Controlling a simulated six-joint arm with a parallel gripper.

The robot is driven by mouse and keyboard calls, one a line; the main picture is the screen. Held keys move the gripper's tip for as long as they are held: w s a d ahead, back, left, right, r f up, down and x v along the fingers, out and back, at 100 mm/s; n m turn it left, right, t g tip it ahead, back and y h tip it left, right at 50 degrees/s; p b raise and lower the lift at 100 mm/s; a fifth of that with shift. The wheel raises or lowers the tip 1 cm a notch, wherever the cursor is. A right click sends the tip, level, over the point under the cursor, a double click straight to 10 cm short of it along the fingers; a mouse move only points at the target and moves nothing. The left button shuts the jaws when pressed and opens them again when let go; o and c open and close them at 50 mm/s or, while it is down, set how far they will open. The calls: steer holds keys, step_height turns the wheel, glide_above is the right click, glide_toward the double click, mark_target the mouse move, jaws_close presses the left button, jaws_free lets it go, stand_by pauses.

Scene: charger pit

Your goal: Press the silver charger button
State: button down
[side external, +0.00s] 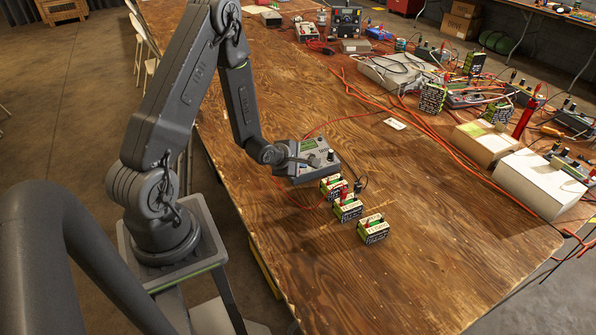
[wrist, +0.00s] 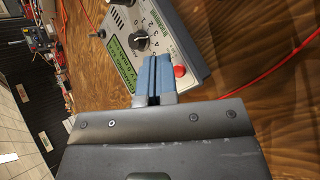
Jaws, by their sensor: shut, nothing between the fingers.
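The silver charger (side external: 317,152) sits on the wooden table in front of my arm. In the wrist view the charger (wrist: 192,48) shows a dark dial, a green display and a round red button (wrist: 180,71) near its edge. My gripper (side external: 307,160) is over the charger's face in the side view. In the wrist view my gripper's blue-grey fingers (wrist: 156,60) are together and empty, pointing toward the dial, with the red button just right of them. I cannot tell whether the fingertips touch the charger. The red button is hidden or too small in the side view.
Several green-and-black battery packs (side external: 347,207) stand close in front of the charger, with red and black plugs on top. A red cable (wrist: 275,75) runs beside the charger. White boxes (side external: 541,184) and more electronics crowd the table's right side. The front middle of the wooden table (side external: 440,255) is clear.

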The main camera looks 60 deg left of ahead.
steer(key=shift+d+r, duration=0.25)
steer(key=shift+r, duration=1)
steer(key=shift+d+r, duration=0.2)
steer(key=shift+r, duration=1)
steer(key=s+d+r+m+g, duration=0.1)
steer(key=s+d+r+m, duration=0.1)
steer(key=d+r+m, duration=0.45)
steer(key=s+d+r+m+g, duration=0.1)
steer(key=d+r+m, duration=0.2)
steer(key=r+m, duration=0.5)
steer(key=s+d+r+m+h, duration=0.1)
steer(key=s+d+r+m, duration=0.4)
steer(key=s+m, duration=0.1)
steer(key=s+d+r+m+g+h, duration=0.1)
steer(key=s+d+r+m, duration=0.4)
steer(key=s, duration=0.3)
steer(key=shift+s+d+m+g, duration=0.15)
steer(key=shift+s+m+g, duration=0.2)
steer(key=shift+m, duration=0.5)
